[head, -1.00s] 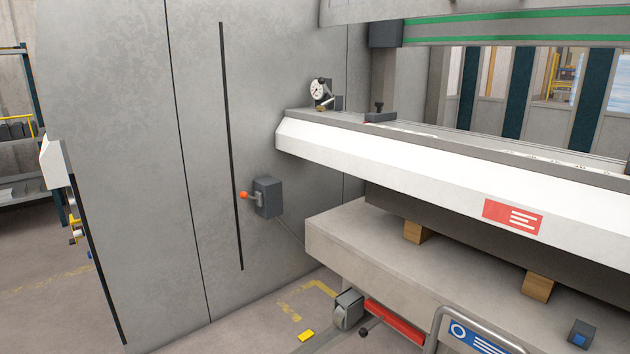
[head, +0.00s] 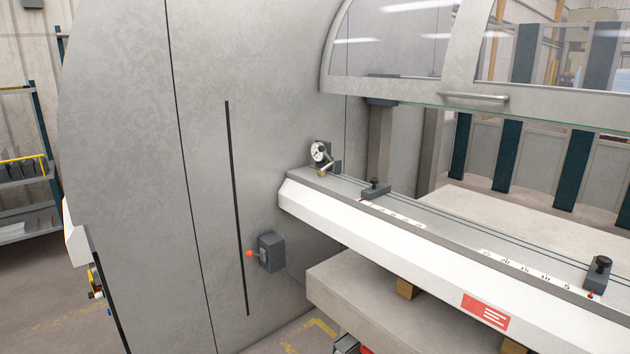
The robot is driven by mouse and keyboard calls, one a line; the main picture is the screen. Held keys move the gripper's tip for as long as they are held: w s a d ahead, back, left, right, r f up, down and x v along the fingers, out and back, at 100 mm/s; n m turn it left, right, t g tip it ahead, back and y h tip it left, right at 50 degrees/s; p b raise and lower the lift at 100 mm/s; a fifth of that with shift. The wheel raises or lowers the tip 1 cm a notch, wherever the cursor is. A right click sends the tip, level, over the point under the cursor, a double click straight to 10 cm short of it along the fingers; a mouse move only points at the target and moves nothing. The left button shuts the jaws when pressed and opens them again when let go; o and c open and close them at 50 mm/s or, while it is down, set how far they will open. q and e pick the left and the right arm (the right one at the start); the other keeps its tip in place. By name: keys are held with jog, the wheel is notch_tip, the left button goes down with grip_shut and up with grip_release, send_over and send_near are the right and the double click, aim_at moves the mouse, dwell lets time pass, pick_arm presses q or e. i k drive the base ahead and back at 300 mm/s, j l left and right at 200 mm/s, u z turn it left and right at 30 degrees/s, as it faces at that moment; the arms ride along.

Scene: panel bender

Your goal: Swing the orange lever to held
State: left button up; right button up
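The orange lever (head: 249,253) is a small orange knob on a short arm. It sticks out to the left from a dark grey box (head: 272,252) on the big grey side panel, below and left of the white beam's end. The lever's arm looks about level, and any position marks are too small to read. Neither of my grippers is in the head view, and nothing touches the lever.
The white beam (head: 385,241) with a scale and black clamps runs to the right. A dial gauge (head: 320,152) sits at its left end. A grey block (head: 345,286) lies below. A windowed guard (head: 410,50) hangs above. The panel (head: 130,200) around the lever is clear.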

aim_at(249, 254)
jog(key=i+j+z, duration=0.1)
jog(key=i+j, duration=0.25)
jog(key=i, duration=0.2)
jog(key=i+j+z, duration=0.1)
jog(key=i+j, duration=0.25)
jog(key=i, duration=0.15)
